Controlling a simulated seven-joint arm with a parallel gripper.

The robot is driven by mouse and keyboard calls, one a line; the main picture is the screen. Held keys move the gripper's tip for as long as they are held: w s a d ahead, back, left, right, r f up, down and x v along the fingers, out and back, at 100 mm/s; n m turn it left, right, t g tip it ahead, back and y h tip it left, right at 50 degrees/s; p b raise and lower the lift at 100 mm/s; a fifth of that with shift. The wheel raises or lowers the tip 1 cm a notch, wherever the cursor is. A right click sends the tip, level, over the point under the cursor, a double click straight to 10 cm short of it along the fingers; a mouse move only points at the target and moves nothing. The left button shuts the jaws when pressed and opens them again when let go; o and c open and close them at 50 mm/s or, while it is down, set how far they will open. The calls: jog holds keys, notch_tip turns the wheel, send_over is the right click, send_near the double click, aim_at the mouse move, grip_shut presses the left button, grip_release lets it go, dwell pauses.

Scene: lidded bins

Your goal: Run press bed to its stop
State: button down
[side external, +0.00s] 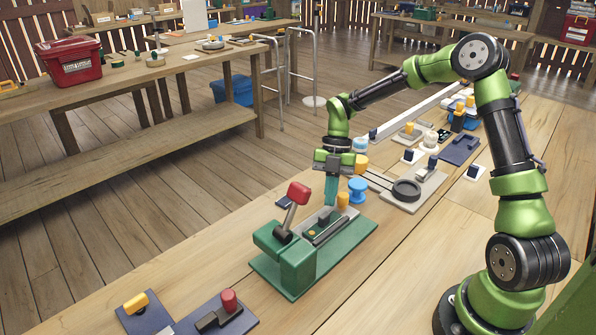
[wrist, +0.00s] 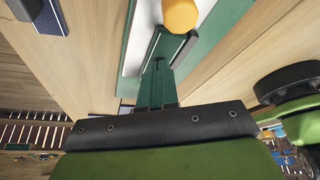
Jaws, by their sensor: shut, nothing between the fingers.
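The press has a green base plate (side external: 355,241), a green block (side external: 285,257) at its left end and a lever with a red handle (side external: 298,194) tilted up. The wrist view shows the yellow knob (wrist: 180,15) at the top. My gripper (side external: 331,203) is shut and empty, pointing down with its teal fingers close to the bed and beside the knob. The fingers (wrist: 158,80) hide part of the bed; contact cannot be told.
A blue spool-shaped part (side external: 357,189) and a plate with a black ring (side external: 406,190) stand right of the press. Plates with a yellow knob (side external: 136,303) and a red knob (side external: 229,301) lie at front left. Bare table lies in front of the press.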

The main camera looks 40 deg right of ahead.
jog(key=shift+r, duration=2.25)
jog(key=m, duration=0.3)
jog(key=shift+f+m, duration=0.3)
jog(key=shift+f, duration=0.05)
jog(key=s+a+r+m+t+h, duration=0.1)
jog(key=s+a+r+m+t, duration=0.2)
jog(key=s+r+m, duration=0.4)
jog(key=s+a+r+m+t+h, duration=0.1)
jog(key=s+a+r+m+t, duration=0.3)
jog(key=s+m, duration=0.5)
notch_tip(320, 180, up, 3)
jog(key=m+t, duration=0.2)
jog(key=m, duration=0.6)
jog(key=shift+s+a+r, duration=0.15)
jog(key=shift+s, duration=0.15)
